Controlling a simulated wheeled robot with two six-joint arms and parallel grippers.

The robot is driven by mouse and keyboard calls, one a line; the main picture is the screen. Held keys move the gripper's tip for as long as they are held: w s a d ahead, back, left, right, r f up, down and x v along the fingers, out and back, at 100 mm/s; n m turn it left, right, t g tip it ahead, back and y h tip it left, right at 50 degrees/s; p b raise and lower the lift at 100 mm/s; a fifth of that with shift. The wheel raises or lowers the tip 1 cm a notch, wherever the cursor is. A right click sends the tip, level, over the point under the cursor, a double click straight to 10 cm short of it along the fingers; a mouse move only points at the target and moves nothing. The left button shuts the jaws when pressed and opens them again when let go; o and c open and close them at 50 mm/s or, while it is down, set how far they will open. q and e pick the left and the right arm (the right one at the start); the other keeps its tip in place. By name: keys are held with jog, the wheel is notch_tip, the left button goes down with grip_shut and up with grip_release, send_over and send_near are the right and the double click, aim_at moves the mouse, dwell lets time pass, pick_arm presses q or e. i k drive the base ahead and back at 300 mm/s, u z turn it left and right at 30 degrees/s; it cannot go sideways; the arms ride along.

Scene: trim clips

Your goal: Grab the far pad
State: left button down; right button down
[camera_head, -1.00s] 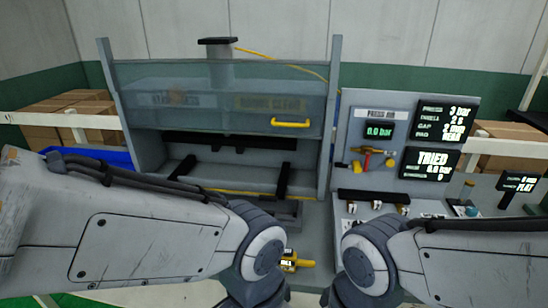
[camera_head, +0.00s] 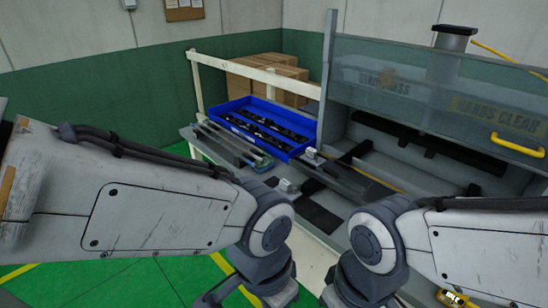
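Two small pale grey blocks lie on the bench between the blue tray and the press. The farther block (camera_head: 311,153) is beside the tray's right corner, and the nearer block (camera_head: 287,186) is closer to me. They may be the pads, but I cannot tell for sure. A flat black piece (camera_head: 318,216) lies on the bench nearer to me. Both my arms reach in from the sides and bend down at the lower middle, apart from these things. The ends of both arms and their grippers are below the picture's edge.
The blue tray (camera_head: 238,104) holds several dark strips. Long narrow rails (camera_head: 228,144) lie in front of it. The press with its clear guard (camera_head: 395,95) and yellow handle (camera_head: 517,145) stands at right. Cartons (camera_head: 268,72) are behind a white rail. Green floor shows at lower left.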

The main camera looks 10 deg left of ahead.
aim_at(311, 156)
jog(key=u, duration=0.5)
jog(key=k, duration=0.55)
jog(key=u, duration=1.1)
jog(key=i, duration=2.7)
jog(key=z, duration=0.45)
jog(key=i, duration=1.05)
jog(key=z, duration=1.6)
jog(key=i, duration=1.05)
jog(key=z, duration=0.9)
